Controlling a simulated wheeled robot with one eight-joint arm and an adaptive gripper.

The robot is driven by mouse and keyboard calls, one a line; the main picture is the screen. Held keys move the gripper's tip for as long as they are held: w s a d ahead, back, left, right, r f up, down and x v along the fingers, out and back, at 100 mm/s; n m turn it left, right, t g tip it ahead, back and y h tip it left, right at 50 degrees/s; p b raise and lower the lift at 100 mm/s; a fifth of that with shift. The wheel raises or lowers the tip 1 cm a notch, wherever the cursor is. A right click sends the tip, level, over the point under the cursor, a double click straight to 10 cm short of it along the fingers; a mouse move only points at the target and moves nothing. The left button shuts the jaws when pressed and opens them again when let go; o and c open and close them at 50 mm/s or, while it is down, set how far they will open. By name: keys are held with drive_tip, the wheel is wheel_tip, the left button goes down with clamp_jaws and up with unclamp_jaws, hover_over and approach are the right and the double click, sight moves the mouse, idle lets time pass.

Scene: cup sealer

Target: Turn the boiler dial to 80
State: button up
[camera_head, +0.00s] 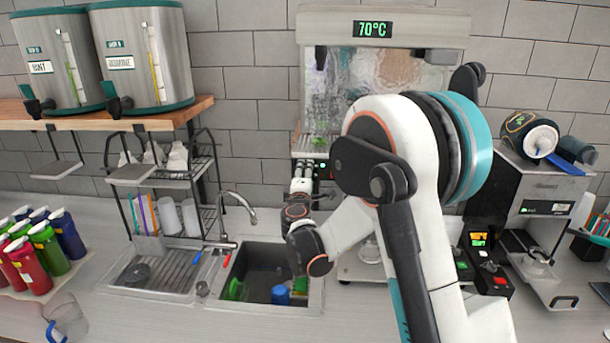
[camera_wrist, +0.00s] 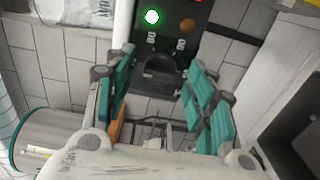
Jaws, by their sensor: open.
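The boiler (camera_head: 345,80) stands at the back centre in the head view, and its green display (camera_head: 372,29) reads 70°C. In the wrist view its black control panel (camera_wrist: 163,42) carries a lit green light, a brown-orange button and, below them, a dark dial (camera_wrist: 175,80). My gripper (camera_wrist: 160,78) has its teal fingers spread apart, with the dial showing between them. I cannot tell whether either finger touches the dial. The dial's pointer setting is not readable. In the head view my arm hides the dial and part of the boiler.
A sink (camera_head: 265,275) lies below, with a tap (camera_head: 238,205) and a wire rack (camera_head: 205,170) to the left. Two steel dispensers (camera_head: 145,55) stand on a wooden shelf. Several coloured bottles (camera_head: 48,245) stand far left. A sealing machine (camera_head: 545,185) stands on the right.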

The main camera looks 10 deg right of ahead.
drive_tip(key=c, duration=1.1)
drive_tip(key=shift+o, duration=0.2)
drive_tip(key=shift+f+m+b, duration=0.1)
drive_tip(key=shift+m+b, duration=0.3)
drive_tip(key=shift+b, duration=0.15)
drive_tip(key=shift+m+b, duration=4.15)
drive_tip(key=shift+m, duration=1.35)
